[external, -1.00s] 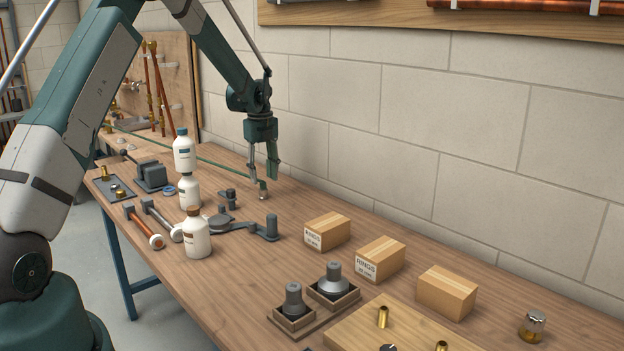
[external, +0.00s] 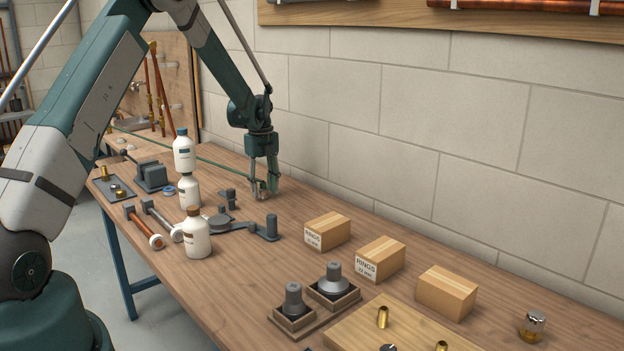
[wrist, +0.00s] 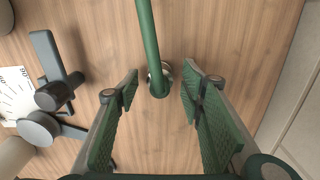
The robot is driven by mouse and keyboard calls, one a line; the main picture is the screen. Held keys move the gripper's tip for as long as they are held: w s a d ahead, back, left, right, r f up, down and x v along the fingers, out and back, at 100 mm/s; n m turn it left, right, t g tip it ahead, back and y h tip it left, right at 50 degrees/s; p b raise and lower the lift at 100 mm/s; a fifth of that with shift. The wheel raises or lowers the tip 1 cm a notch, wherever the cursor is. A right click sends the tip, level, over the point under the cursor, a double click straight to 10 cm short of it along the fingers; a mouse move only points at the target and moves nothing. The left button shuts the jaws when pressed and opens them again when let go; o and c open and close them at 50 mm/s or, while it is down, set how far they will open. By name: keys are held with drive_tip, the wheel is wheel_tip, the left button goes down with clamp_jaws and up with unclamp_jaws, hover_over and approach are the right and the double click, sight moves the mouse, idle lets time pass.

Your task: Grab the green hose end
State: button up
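The green hose (external: 222,163) runs along the bench from the back left to my gripper (external: 264,190). In the wrist view the hose (wrist: 146,35) comes down from the top, and its green end (wrist: 157,86) with a pale metal fitting lies between my two fingers. My gripper (wrist: 161,80) is open, with a visible gap between the hose end and each finger pad. In the external view the fingers are low over the bench and largely hide the hose end.
White bottles (external: 196,235) and a dark grey bracket tool (external: 245,229) stand left of and in front of my gripper. Cardboard boxes (external: 327,231) sit to the right. The block wall (external: 390,140) rises behind. Bare bench lies around the hose end.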

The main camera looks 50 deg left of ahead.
sight(263, 182)
drive_tip(key=shift+c, duration=0.7)
drive_tip(key=c, duration=0.8)
drive_tip(key=shift+c, duration=0.2)
drive_tip(key=shift+r, duration=0.1)
drive_tip(key=shift+r, duration=4.9)
